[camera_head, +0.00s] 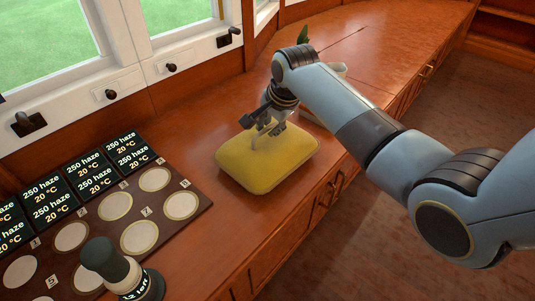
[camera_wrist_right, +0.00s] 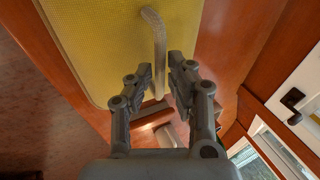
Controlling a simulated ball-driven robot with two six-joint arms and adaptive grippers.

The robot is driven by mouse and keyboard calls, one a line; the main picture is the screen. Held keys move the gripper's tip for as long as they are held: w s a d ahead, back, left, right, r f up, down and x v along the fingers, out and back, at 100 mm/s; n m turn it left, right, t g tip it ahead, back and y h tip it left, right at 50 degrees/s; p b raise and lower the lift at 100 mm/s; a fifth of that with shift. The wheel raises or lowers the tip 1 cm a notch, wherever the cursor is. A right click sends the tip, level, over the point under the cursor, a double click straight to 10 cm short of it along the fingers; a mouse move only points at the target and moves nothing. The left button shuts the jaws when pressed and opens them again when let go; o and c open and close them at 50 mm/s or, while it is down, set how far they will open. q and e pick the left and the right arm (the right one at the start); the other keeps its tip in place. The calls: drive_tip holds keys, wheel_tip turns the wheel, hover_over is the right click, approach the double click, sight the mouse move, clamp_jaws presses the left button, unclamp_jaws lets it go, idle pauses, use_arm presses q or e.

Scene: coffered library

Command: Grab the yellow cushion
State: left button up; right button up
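The yellow cushion (camera_head: 262,169) is on the wooden counter beside the dark panel; a pale grey loop handle (camera_wrist_right: 155,50) stands out from its top. My right gripper (camera_head: 268,129) is over the cushion at the handle. In the right wrist view, the fingers of my right gripper (camera_wrist_right: 162,72) are close together, one on each side of the handle. Whether both fingers press on it is not clear. Part of the handle is hidden by the gripper in the head view. My left gripper does not show.
A dark panel (camera_head: 100,207) with pale round pads and labelled blocks lies at the left. A dark-capped container (camera_head: 105,258) stands near it. Windows (camera_head: 50,45) line the left wall.

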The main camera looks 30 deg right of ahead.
drive_tip(key=shift+x, duration=1.05)
drive_tip(key=shift+r, duration=0.1)
drive_tip(key=shift+c, duration=0.4)
clamp_jaws()
